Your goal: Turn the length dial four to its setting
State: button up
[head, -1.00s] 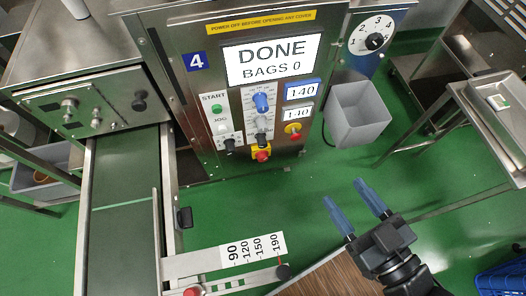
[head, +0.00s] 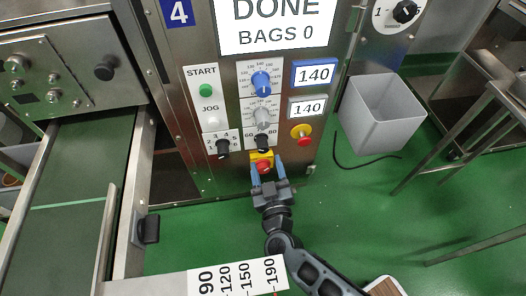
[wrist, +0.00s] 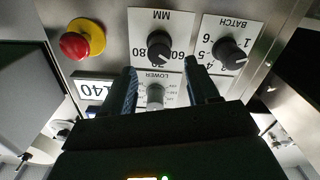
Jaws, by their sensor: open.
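On the panel marked 4, a black dial (head: 263,142) has a scale of 60 to 80. The wrist view shows this dial (wrist: 159,45) upside down, labelled MM; I cannot read its pointer surely. No dial is labelled as length. My gripper (head: 266,168) is open and empty, in front of the lower panel. In the wrist view my gripper (wrist: 161,68) has its fingers spread to either side of the MM dial's line, tips apparently short of it. A blue dial (head: 261,83) and a grey dial (head: 262,115), marked LOWER, sit above it on the panel.
A black BATCH dial (wrist: 229,52) is close beside the MM dial. Two displays read 140. A grey bin (head: 385,115) stands at right. Open green floor lies below.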

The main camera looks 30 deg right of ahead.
aim_at(263, 150)
jog(key=b+x, duration=0.2)
jog(key=x, duration=0.5)
jog(key=c, duration=1)
